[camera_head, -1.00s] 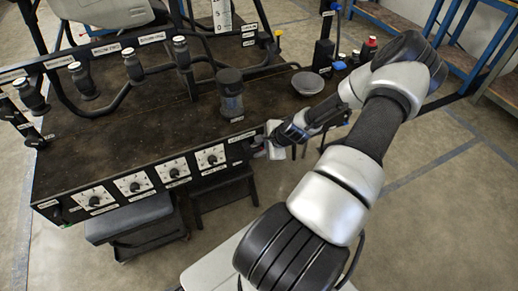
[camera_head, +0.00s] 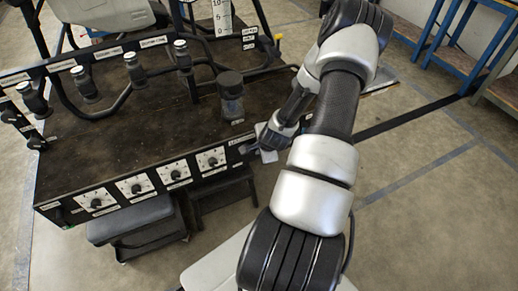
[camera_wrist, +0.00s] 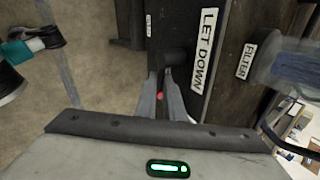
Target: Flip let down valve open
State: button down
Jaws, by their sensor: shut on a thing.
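The let down valve sits at the right end of the black bench's front panel, beside the LET DOWN label (camera_wrist: 205,48). In the wrist view its dark round body (camera_wrist: 173,58) shows just beyond my fingertips. A small red part (camera_wrist: 160,96) shows between the fingers. My gripper (camera_wrist: 162,88) is shut on the valve's handle, which the fingers mostly hide. In the head view my gripper (camera_head: 258,146) is at the panel's right corner, and the handle cannot be made out there.
The black bench (camera_head: 110,155) carries a dark filter jar (camera_head: 231,97) close to my gripper. Several dials (camera_head: 135,184) line the panel to the left. Black pipes with valves (camera_head: 134,68) stand behind. A dark step (camera_head: 222,190) stands below the panel.

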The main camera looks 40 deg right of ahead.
jog(key=shift+a+r+n+g+h+b, duration=0.2)
jog(key=shift+r+n+g+h+b, duration=0.15)
jog(key=shift+h, duration=0.85)
jog(key=shift+r, duration=0.1)
jog(key=c, duration=1.9)
grip_release()
jog(key=shift+o, duration=0.2)
jog(key=p+v, duration=0.7)
jog(key=v, duration=1)
jog(key=shift+s+a, duration=0.15)
jog(key=shift+a, duration=0.05)
